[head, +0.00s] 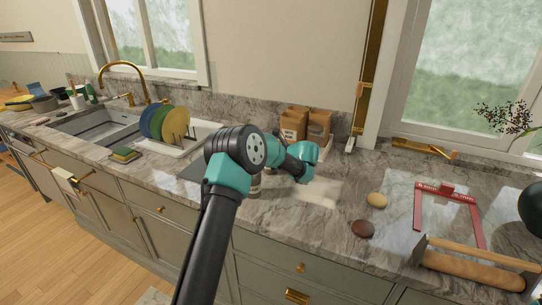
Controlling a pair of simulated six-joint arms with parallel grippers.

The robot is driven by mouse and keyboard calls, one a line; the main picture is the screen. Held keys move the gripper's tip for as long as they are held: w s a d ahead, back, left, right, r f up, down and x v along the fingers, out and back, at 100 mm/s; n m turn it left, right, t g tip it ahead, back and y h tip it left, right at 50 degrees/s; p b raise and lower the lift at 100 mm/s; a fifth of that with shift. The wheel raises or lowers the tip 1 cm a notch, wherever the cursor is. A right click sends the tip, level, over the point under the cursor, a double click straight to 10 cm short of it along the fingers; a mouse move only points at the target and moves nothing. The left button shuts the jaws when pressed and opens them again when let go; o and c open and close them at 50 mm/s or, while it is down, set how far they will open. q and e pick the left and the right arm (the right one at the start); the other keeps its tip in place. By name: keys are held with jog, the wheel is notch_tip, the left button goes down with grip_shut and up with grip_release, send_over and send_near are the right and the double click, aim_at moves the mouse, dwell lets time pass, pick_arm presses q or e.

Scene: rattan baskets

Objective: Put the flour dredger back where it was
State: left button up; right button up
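One of my arms, which I take to be the left, rises from the bottom left of centre in the head view and bends right over the counter. Its teal wrist (308,153) is above the counter, near a pale patch of what looks like flour (318,190). The fingers are hidden, so I cannot see whether they are open or shut. My other gripper is out of view.
A rolling pin (472,269), a red frame (446,188), a yellow round thing (377,200) and a dark red one (363,229) lie at the right. A dish rack (178,144) with plates stands by the sink (105,124).

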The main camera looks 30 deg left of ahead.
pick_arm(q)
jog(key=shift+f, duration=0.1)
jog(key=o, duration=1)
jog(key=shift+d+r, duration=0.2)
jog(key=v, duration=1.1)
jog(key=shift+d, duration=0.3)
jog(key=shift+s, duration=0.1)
